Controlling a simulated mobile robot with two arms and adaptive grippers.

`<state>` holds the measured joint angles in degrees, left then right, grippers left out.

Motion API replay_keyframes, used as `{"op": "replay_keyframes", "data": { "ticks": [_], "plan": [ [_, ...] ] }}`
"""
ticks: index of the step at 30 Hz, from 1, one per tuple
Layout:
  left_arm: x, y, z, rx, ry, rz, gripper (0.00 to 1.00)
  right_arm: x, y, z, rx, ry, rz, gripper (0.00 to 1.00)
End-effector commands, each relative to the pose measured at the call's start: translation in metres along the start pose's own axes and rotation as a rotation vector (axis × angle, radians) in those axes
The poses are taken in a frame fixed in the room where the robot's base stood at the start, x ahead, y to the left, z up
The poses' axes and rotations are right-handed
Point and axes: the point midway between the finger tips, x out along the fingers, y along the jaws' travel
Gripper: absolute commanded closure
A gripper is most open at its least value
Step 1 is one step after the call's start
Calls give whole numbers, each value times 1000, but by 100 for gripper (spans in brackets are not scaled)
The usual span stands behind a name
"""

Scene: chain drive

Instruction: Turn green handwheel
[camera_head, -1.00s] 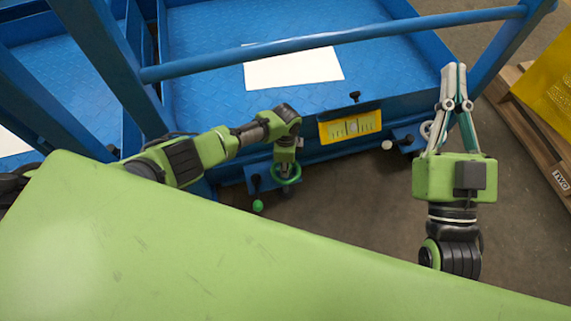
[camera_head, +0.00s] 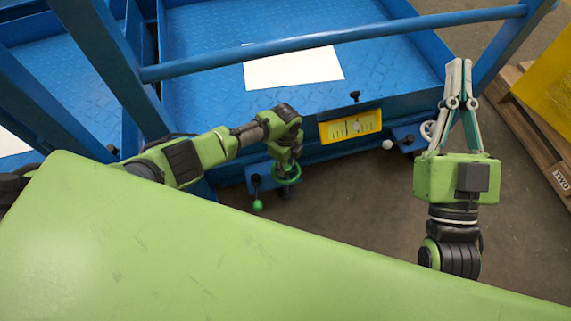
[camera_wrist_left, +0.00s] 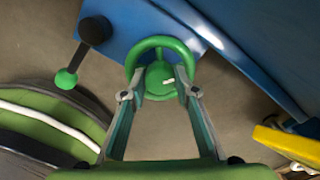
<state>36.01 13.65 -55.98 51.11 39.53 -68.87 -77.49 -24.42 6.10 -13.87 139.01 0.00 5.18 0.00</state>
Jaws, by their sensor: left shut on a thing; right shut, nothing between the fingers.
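The green handwheel (camera_head: 287,180) sits at the front of the blue machine, low on a blue bracket. In the left wrist view the handwheel (camera_wrist_left: 161,46) shows as a green ring with a hub and a small white mark. My left gripper (camera_head: 287,170) points down at the wheel and is shut on it. In the left wrist view the fingertips of my left gripper (camera_wrist_left: 158,96) meet the near part of the rim. My right gripper (camera_head: 457,66) is shut and empty, pointing up near the machine's right front corner.
A lever with a green knob (camera_head: 257,205) stands just left of the wheel. A yellow gauge plate (camera_head: 350,126) is on the machine's front. A white knob (camera_head: 387,144) and a white wheel (camera_head: 428,130) lie further right. A blue rail (camera_head: 330,42) crosses above. A wooden pallet (camera_head: 535,135) is at the right.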

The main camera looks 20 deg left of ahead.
Motion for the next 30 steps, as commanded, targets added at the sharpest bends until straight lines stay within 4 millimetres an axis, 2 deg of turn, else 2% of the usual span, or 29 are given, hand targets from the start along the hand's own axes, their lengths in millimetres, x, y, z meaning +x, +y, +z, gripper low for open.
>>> {"op": "replay_keyframes", "data": {
  "ticks": [10, 11, 12, 13, 24, 30],
  "plan": [
    [0, 0, -2, 2, 3, 0, 93, 0, 0, 0, 0, 2, 0, 100],
    [0, 0, -2, 2, 3, 0, 70, 0, 0, 0, 0, 2, 0, 100],
    [0, 0, -2, 2, 3, 0, 59, 0, 0, 0, 0, 2, 0, 100],
    [0, 0, -1, 2, 3, 0, 55, 0, 0, 0, 0, 2, 0, 100],
    [-2, 0, 0, 1, 1, -1, 55, 1, 1, -2, -3, 6, 0, 100],
    [-19, -1, 0, 3, 2, -2, 55, 1, 1, -1, -2, 4, 0, 100]
  ]
}}
